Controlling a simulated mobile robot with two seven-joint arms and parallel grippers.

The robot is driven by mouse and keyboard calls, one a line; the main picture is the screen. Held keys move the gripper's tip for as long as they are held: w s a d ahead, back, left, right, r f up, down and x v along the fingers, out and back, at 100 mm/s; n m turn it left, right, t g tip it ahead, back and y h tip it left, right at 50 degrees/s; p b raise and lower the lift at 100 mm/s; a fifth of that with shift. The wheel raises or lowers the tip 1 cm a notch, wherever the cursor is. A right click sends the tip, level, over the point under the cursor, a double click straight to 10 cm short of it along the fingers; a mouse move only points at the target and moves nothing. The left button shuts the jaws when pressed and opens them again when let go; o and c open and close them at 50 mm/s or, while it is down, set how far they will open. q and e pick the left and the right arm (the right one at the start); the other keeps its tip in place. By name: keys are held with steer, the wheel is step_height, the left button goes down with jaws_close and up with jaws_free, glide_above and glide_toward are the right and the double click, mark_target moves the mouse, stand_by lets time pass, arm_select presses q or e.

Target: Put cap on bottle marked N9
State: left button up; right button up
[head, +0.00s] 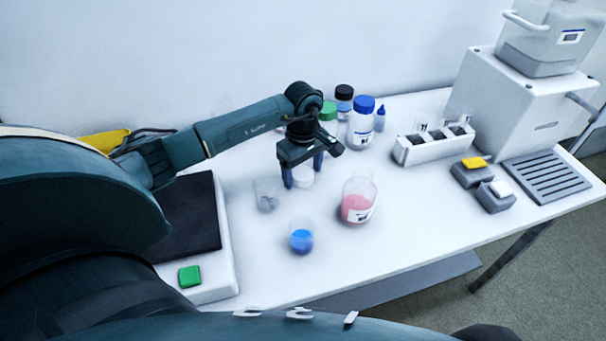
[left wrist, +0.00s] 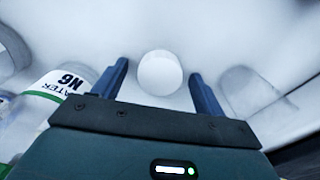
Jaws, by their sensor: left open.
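A round white cap (head: 303,177) lies on the white table in the head view. In the left wrist view the cap (left wrist: 160,73) shows as a white disc between the fingertips. My left gripper (head: 302,174) is open above the cap, its fingers on either side of it with gaps. An uncapped clear bottle with pink liquid (head: 357,203) stands to the right of the gripper; its label is too small to read. A green-banded bottle (left wrist: 62,88) shows at the left of the wrist view; its mark looks like N6. My right gripper is not in view.
A clear beaker (head: 266,194) and a beaker of blue liquid (head: 301,238) stand nearby. Behind are green-capped (head: 328,113), black-capped (head: 344,96) and blue-capped (head: 362,125) bottles. A white rack (head: 425,152) stands right.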

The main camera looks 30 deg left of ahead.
mark_target(303, 173)
arm_select(q)
steer(key=shift+c, duration=0.4)
steer(key=c, duration=0.9)
steer(key=shift+c, duration=0.2)
step_height(303, 173, up, 10)
